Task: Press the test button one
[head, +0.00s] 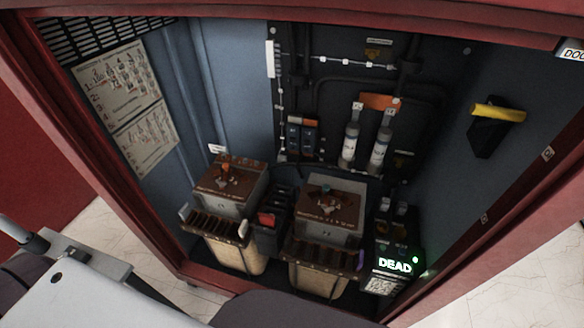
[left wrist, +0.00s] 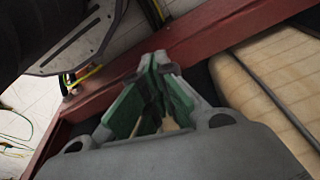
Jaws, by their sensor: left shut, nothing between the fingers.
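In the head view a small unit with a lit "DEAD" display (head: 395,266) stands at the lower right of the cabinet floor. A small green light (head: 415,259) glows beside the display. I cannot make out a button labelled test one. My left gripper (left wrist: 157,68) shows in the left wrist view, its green-padded fingers shut and empty, near the cabinet's red bottom edge (left wrist: 215,35). The gripper is not visible in the head view. My right gripper is in neither view.
Two transformers, left (head: 228,190) and right (head: 328,207), stand on the cabinet floor with a dark box (head: 268,218) between them. Grey cylinders (head: 350,147) hang on the back wall. A yellow-handled item (head: 497,113) is on the right wall. The red frame (head: 110,210) borders the opening.

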